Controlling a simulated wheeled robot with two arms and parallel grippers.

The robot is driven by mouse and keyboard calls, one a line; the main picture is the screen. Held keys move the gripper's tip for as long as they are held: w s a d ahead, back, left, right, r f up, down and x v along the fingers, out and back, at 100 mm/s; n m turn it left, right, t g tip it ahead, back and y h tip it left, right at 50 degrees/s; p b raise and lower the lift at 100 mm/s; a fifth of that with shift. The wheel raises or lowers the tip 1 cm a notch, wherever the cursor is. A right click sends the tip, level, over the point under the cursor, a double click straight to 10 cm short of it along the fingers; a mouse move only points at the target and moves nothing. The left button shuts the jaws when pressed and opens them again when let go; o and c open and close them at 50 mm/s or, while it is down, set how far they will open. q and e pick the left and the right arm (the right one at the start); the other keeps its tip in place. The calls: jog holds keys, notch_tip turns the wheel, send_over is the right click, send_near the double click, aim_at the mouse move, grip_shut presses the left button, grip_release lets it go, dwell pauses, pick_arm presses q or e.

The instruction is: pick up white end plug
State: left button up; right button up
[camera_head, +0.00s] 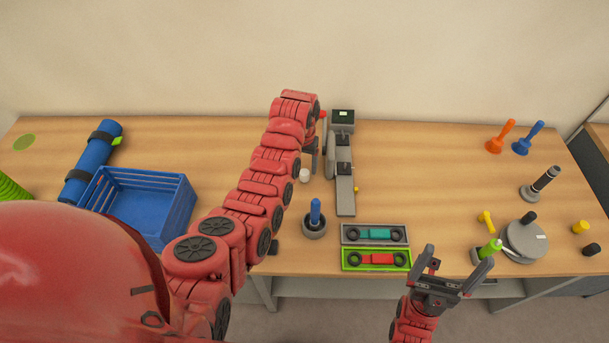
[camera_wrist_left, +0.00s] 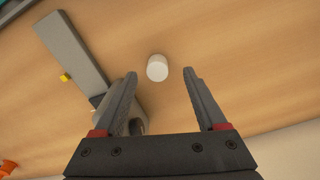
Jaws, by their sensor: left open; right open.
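The white end plug (camera_head: 304,175) is a small pale cylinder on the wooden table, just right of my left arm in the head view. In the left wrist view the plug (camera_wrist_left: 157,67) stands clear on the wood. My left gripper (camera_wrist_left: 160,85) is open and empty, with the plug appearing between and slightly beyond its fingertips; no contact shows. In the head view my left arm partly hides that gripper. My right gripper (camera_head: 459,256) is open and empty near the table's front edge, right of centre.
A grey device with a long rail (camera_head: 345,195) stands right beside the plug. A grey cup holds a blue-handled tool (camera_head: 315,212) in front. A blue crate (camera_head: 117,217) is left; green (camera_head: 348,266) and grey (camera_head: 348,242) trays are at front centre. Open wood lies right of the rail.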

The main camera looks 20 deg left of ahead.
aim_at(304, 172)
pick_arm(q)
jog(key=shift+w+d+f+p, duration=0.15)
jog(key=shift+w+f+p, duration=0.05)
jog(key=shift+f+p, duration=0.45)
jog(key=shift+d+f, duration=0.1)
jog(key=shift+f, duration=0.35)
notch_tip(304, 172, down, 2)
jog(key=shift+s+f+p, duration=0.1)
jog(key=shift+p, duration=0.2)
jog(key=shift+f, duration=0.15)
grip_shut()
